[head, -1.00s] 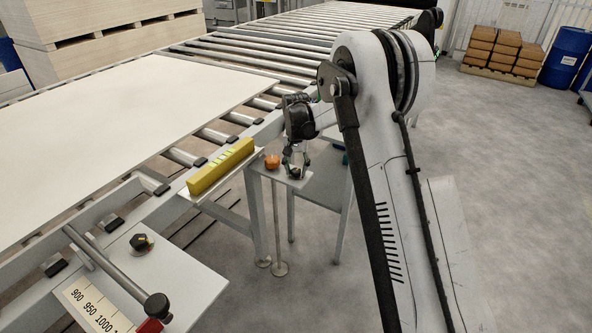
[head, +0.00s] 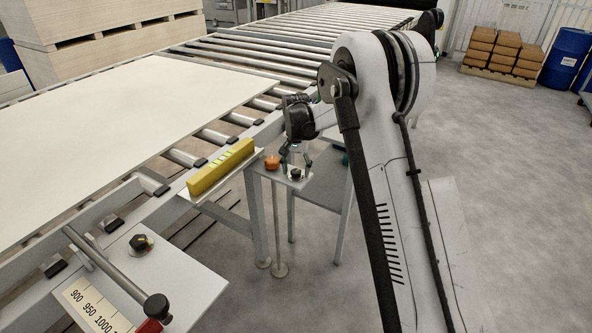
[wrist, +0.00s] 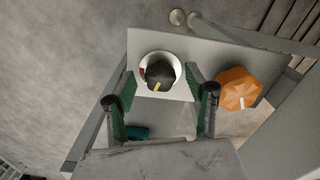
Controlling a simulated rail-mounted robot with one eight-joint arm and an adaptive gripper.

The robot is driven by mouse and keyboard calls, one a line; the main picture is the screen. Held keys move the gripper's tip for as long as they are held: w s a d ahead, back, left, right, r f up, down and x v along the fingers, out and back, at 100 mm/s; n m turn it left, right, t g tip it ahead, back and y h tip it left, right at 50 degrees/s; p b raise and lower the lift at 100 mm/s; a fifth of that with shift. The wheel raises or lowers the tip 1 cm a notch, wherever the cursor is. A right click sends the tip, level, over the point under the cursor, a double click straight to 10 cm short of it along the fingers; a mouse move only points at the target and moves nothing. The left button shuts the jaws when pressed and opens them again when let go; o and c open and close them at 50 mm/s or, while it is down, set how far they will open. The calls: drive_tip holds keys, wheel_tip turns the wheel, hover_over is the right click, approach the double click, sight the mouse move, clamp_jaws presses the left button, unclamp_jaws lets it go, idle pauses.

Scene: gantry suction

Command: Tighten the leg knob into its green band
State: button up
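A black knob (wrist: 159,76) with a yellow pointer mark sits on a round white dial (wrist: 146,62) on a small light plate. The pointer faces the bottom of the wrist view. A bit of red shows at the dial's left; no green band is visible on it. The knob also shows small in the head view (head: 295,173). My gripper (wrist: 161,80) is open, its two green-padded fingers on either side of the knob with gaps to it. In the head view my gripper (head: 296,164) is just above the plate.
An orange knob (wrist: 238,88) stands right of my gripper, close to the right finger. A yellow level-like block (head: 221,168) lies on the table's edge. Another black knob (head: 141,242) sits on the front plate by a scale (head: 96,306). A white board (head: 130,110) covers the rollers.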

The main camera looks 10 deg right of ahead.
sight(296, 171)
wheel_tip(296, 171, up, 12)
idle(0.7)
